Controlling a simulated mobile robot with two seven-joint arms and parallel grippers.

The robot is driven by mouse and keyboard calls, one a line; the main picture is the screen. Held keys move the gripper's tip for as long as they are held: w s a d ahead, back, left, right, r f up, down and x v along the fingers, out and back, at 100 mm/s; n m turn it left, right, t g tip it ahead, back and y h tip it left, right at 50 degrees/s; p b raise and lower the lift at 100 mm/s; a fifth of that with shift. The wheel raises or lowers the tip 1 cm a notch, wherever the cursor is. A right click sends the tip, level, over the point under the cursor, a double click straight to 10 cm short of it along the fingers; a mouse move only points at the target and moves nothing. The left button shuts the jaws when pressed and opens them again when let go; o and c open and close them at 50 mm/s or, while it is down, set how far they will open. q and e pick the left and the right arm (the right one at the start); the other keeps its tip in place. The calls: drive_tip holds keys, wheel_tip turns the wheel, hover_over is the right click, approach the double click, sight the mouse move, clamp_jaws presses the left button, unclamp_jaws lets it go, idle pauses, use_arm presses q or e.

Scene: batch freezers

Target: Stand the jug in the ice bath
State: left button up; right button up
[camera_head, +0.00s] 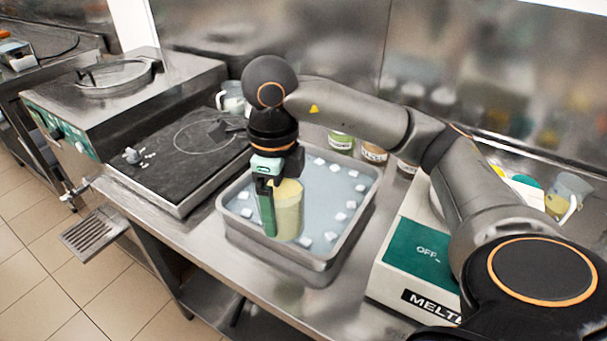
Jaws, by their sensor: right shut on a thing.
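The jug (290,208), clear with pale yellow contents, is upright inside the ice bath (331,258), a steel pan of bluish water with white ice cubes floating in it. The jug is near the front left part of the bath. My right gripper (270,222) points down and is shut on the jug at its left side. The jug's handle is hidden by the gripper. I cannot tell whether the jug's base touches the bath floor. My left gripper is not in view.
A white and green melter (415,250) stands right. Labelled tubs (341,142) sit behind the bath. Another jug (567,190) stands at far right.

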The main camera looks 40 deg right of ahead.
sight(297, 189)
drive_tip(key=m, duration=0.2)
drive_tip(key=d+m, duration=0.1)
drive_tip(key=m, duration=0.4)
drive_tip(key=shift+s+d+r, duration=0.1)
drive_tip(key=shift+d+r, duration=0.15)
drive_tip(key=shift+r, duration=0.1)
drive_tip(key=m, duration=0.4)
drive_tip(key=shift+d+r+m, duration=0.2)
drive_tip(key=shift+d+m, duration=0.1)
drive_tip(key=shift+d, duration=0.1)
drive_tip(key=m, duration=0.2)
drive_tip(key=d+m, duration=0.1)
drive_tip(key=m, duration=0.3)
drive_tip(key=shift+s+d+r, duration=0.15)
drive_tip(key=shift+r, duration=0.1)
drive_tip(key=m, duration=0.5)
drive_tip(key=shift+d+r, duration=0.2)
drive_tip(key=shift+d, duration=0.2)
drive_tip(key=w+d+f, duration=0.2)
drive_tip(key=w+f, duration=0.1)
drive_tip(key=w+d+f, duration=0.3)
drive_tip(key=w, duration=0.1)
drive_tip(key=w+d+f, duration=0.3)
drive_tip(key=w, duration=0.1)
drive_tip(key=shift+d+f, duration=0.15)
drive_tip(key=shift+f, duration=1.85)
drive_tip(key=shift+f, duration=0.15)
